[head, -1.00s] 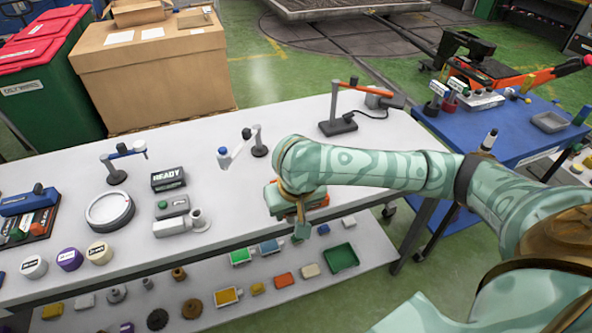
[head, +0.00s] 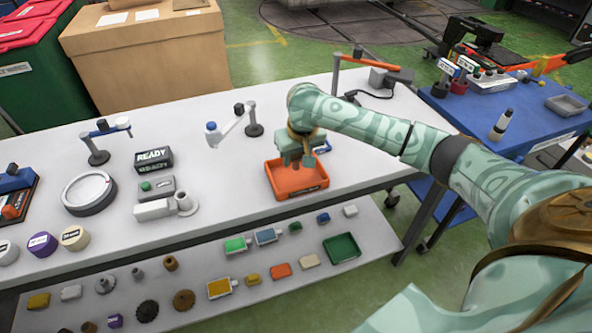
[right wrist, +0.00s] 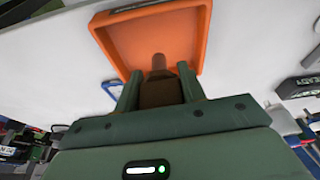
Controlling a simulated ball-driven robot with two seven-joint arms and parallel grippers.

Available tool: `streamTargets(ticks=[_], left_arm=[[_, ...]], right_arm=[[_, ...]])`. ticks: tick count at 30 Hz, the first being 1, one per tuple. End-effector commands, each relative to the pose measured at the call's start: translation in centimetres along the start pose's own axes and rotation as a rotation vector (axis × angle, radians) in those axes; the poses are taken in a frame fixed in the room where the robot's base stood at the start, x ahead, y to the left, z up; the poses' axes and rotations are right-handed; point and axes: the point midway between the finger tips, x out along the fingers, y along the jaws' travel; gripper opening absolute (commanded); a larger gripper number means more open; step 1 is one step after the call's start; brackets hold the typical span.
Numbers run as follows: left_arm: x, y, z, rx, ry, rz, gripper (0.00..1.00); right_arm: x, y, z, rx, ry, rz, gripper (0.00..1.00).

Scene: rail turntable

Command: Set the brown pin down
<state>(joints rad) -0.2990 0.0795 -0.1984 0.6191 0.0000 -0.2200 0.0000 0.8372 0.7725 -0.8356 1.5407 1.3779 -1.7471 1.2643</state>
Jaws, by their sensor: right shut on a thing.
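My right gripper (head: 303,165) is over the back part of an orange tray (head: 298,188) on the white table. In the right wrist view, its two fingers (right wrist: 160,92) are shut on the brown pin (right wrist: 159,88), whose narrow end points toward the orange tray (right wrist: 190,22). I cannot tell whether the pin touches the tray floor. The gripper hides the pin in the head view. The visible part of the tray floor looks empty. My left gripper is not in view.
A grey device with a white block (head: 155,209) and a READY sign (head: 153,158) stand left of the tray. A jointed stand (head: 253,130) is behind it. A lower shelf (head: 200,325) holds several small parts.

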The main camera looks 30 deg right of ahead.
Motion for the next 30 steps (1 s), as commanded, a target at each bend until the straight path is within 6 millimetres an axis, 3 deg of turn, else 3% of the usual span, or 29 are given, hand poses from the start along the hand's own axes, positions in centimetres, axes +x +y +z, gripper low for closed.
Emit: streamTargets(ticks=[4, 9, 20, 21, 23, 30], left_arm=[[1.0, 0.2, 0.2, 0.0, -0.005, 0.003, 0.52], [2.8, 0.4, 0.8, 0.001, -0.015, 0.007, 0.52], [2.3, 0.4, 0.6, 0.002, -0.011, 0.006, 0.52], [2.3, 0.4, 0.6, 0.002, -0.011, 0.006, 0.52], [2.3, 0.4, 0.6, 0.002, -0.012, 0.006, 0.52], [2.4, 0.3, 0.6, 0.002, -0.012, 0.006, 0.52]], right_arm=[[1.5, 0.5, -0.5, 0.002, 0.0, 0.0, 0.04], [4.3, 0.5, 0.4, -0.001, 0.0, 0.002, 0.04], [4.1, 0.4, 0.4, 0.0, 0.003, 0.0, 0.04], [4.2, 0.4, 0.4, 0.0, 0.002, 0.0, 0.45], [4.2, 0.4, 0.4, -0.001, 0.002, 0.0, 0.62], [4.2, 0.5, 0.5, -0.001, 0.002, 0.001, 0.62]])
